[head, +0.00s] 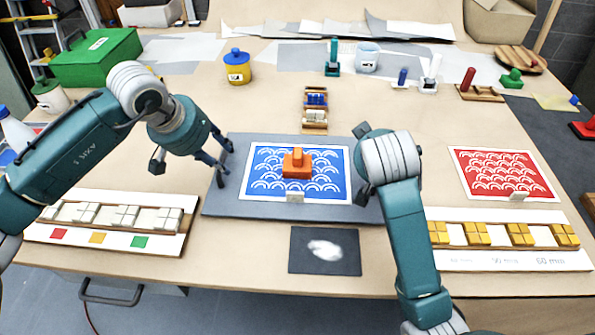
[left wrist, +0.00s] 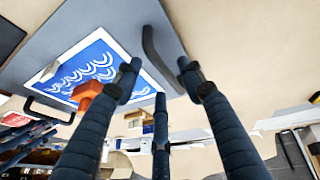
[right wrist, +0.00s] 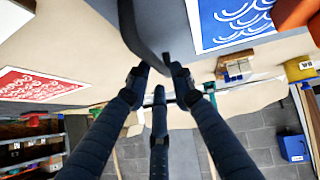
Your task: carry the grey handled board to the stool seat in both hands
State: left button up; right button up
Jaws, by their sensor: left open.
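The grey handled board (head: 240,205) lies flat on the table. It carries a blue wave-pattern panel (head: 330,188) and an orange block with a knob (head: 297,165). My left gripper (head: 222,168) is at the board's left end. In the left wrist view its fingers (left wrist: 160,72) stand apart on either side of the dark left handle (left wrist: 155,50), with gaps. In the right wrist view my right gripper (right wrist: 159,70) has its fingertips close against both sides of the dark right handle (right wrist: 135,30). In the head view my right arm hides that handle. I do not make out the stool seat.
A pale tile rack (head: 110,240) lies left, and a yellow-tile rack (head: 500,260) right. A red panel (head: 500,173) lies beyond my right arm. A dark card (head: 325,265) lies in front of the board. A small block rack (head: 315,110) stands behind it.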

aim_at(224, 161)
pick_arm(q)
jog(key=shift+x, duration=2.15)
pick_arm(e)
jog(key=shift+x, duration=2.15)
jog(key=shift+s, duration=0.1)
pick_arm(q)
jog(key=c, duration=0.4)
pick_arm(e)
jog(key=c, duration=0.3)
pick_arm(q)
grip_shut()
pick_arm(e)
grip_shut()
pick_arm(q)
jog(key=shift+w+r, duration=0.1)
jog(key=shift+r, duration=0.2)
pick_arm(e)
jog(key=shift+r, duration=0.25)
